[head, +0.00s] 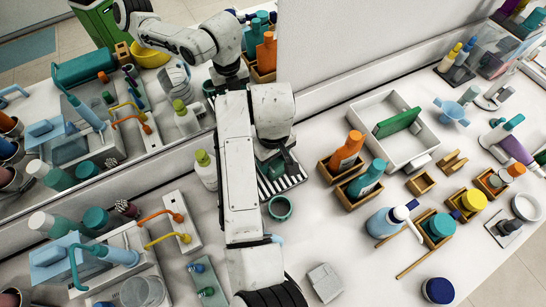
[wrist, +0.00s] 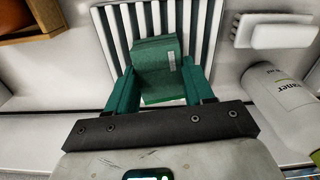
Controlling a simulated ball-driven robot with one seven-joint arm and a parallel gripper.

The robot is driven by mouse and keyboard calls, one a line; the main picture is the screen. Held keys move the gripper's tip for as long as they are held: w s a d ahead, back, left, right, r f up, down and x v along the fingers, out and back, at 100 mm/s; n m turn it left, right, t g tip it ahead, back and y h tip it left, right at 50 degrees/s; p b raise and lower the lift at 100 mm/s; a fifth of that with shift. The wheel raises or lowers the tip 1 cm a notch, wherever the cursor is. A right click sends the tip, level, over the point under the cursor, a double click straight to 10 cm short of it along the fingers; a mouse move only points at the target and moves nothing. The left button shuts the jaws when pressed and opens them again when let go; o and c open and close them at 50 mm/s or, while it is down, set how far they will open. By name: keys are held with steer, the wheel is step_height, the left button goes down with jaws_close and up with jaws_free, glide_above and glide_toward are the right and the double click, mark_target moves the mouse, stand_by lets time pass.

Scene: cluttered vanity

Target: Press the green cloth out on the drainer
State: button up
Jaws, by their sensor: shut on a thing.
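The green cloth (wrist: 155,50) is a folded block with a small pale label. It sits between the two dark green fingers of my gripper (wrist: 158,84), which are shut on it. The cloth is over the white slatted drainer (wrist: 205,22); whether it touches the slats I cannot tell. In the head view the drainer (head: 291,182) lies by the wall, partly hidden by my arm, with my gripper (head: 278,166) above it. The cloth cannot be made out clearly there.
A white bottle with a green cap (head: 205,168) stands left of the drainer, and a teal cup (head: 280,208) is in front. Wooden boxes with bottles (head: 345,153) stand to the right. A white tray (head: 428,142) holds a flat green item (head: 398,122).

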stand_by(0.4)
step_height(320, 180, up, 5)
steer(key=p, duration=0.5)
steer(key=shift+f, duration=0.1)
steer(key=shift+r, duration=1.05)
